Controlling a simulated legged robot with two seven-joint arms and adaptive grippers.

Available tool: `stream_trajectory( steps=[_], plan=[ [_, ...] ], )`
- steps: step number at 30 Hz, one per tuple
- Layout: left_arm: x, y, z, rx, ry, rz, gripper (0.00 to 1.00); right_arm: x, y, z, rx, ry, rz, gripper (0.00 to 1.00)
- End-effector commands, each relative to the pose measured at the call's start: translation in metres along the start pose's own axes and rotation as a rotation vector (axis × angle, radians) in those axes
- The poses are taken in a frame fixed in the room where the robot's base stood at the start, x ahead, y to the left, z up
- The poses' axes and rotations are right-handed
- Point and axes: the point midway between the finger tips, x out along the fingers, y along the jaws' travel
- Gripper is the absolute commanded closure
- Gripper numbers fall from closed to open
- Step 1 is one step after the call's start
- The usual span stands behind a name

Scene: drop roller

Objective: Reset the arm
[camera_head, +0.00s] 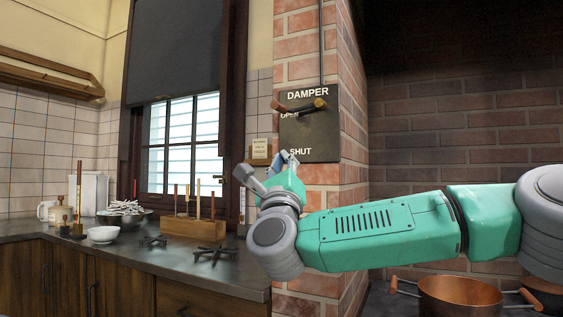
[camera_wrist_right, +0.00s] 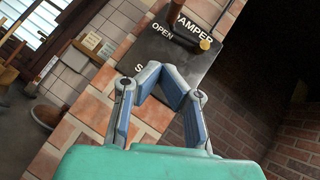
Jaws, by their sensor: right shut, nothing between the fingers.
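My right arm, green and grey, reaches in from the right in the head view. Its gripper (camera_head: 270,171) is in front of the brick pillar, below and left of the dark damper plate (camera_head: 322,138). In the right wrist view the gripper (camera_wrist_right: 161,72) is shut and empty, its bent fingers meeting in front of the plate (camera_wrist_right: 152,49). The plate reads DAMPER, OPEN and SHUT. A handle (camera_head: 307,106) with a wooden grip lies across it near the OPEN label, apart from the gripper. My left gripper is not in view.
Copper pots (camera_head: 459,296) stand at the lower right, under my arm. A brick pillar (camera_head: 300,47) stands close behind the gripper.

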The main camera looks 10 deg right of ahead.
Motion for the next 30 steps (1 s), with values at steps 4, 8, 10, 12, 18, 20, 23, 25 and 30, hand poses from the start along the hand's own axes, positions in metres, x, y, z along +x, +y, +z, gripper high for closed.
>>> stream_trajectory(
  steps=[4, 8, 10, 12, 18, 20, 23, 25, 30],
  plan=[
    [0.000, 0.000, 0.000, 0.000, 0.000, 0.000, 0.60, 0.000, 0.000, 0.000, 0.000, 0.000, 0.000, 1.00],
    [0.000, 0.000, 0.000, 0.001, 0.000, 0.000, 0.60, 0.000, 0.001, 0.001, -0.001, -0.001, 0.001, 1.00],
    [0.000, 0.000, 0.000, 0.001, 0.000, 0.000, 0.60, 0.000, 0.001, 0.001, -0.001, -0.001, 0.001, 1.00],
    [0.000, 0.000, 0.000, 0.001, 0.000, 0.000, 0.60, -0.001, 0.003, 0.001, -0.005, -0.001, 0.006, 1.00],
    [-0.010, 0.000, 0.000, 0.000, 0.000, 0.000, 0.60, -0.037, 0.055, -0.017, -0.158, -0.024, 0.169, 1.00],
    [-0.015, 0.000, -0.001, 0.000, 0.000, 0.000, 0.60, -0.062, 0.083, -0.031, -0.251, -0.040, 0.268, 1.00],
    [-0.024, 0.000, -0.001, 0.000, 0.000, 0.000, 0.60, -0.116, 0.129, -0.061, -0.425, -0.081, 0.456, 1.00],
    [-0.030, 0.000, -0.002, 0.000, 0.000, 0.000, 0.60, -0.157, 0.154, -0.084, -0.544, -0.117, 0.587, 1.00],
    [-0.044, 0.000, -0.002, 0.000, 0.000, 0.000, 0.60, -0.268, 0.190, -0.145, -0.810, -0.223, 0.909, 1.00]
  ],
)
